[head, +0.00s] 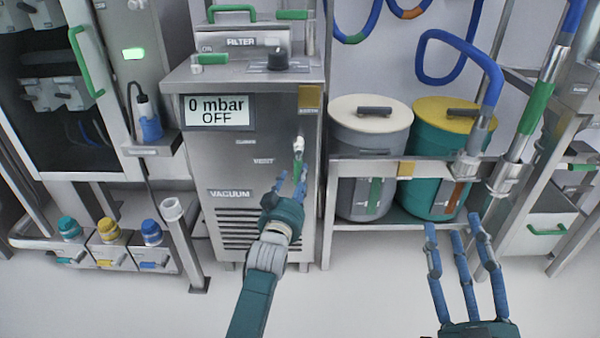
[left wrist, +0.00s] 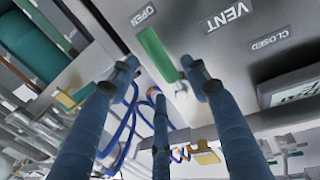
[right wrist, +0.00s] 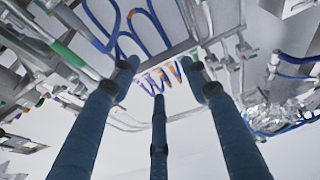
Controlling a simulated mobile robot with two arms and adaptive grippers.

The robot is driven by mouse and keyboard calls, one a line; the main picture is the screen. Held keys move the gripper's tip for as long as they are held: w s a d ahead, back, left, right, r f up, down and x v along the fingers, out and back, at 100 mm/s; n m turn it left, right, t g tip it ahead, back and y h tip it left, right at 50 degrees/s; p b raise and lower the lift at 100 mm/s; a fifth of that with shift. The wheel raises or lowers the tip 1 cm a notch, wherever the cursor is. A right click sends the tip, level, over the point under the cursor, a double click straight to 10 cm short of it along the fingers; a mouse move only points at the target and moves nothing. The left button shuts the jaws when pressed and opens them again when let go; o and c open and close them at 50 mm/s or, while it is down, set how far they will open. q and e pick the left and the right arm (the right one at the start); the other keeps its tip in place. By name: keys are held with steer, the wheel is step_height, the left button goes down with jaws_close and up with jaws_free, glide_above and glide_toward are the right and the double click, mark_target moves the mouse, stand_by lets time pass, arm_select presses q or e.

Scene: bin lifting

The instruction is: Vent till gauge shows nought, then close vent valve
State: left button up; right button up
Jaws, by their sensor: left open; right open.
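The display (head: 217,112) on the steel vacuum unit (head: 222,168) reads "0 mbar OFF". The vent valve's green handle (head: 297,172) hangs down from its white fitting at the unit's right side, beside the VENT label (head: 263,161). In the left wrist view the handle (left wrist: 157,55) has its free end by the OPEN label (left wrist: 143,14), away from the CLOSED label (left wrist: 270,40). My left gripper (head: 291,182) is open at the handle, its fingertips on both sides; contact cannot be told. My right gripper (head: 453,229) is open and empty, low at right.
A white-lidded drum (head: 370,128) and a yellow-lidded drum (head: 440,125) stand in a steel rack right of the unit. Hoses and pipes (head: 535,105) fill the far right. A pipe post (head: 183,240) stands at left. The floor in front is clear.

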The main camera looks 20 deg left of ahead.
mark_target(299, 171)
arm_select(q)
steer(key=w, duration=0.1)
steer(key=w+b, duration=0.1)
steer(key=w, duration=0.3)
steer(key=shift+a+b, duration=0.25)
steer(key=shift+b, duration=0.1)
steer(key=shift+w, duration=0.35)
arm_select(e)
steer(key=s+r+t+y, duration=0.2)
steer(key=s+r+t, duration=0.3)
steer(key=r, duration=0.4)
steer(key=shift+s+d+r, duration=0.15)
steer(key=shift+s+d, duration=0.1)
steer(key=shift+s, duration=0.45)
arm_select(q)
jaws_close()
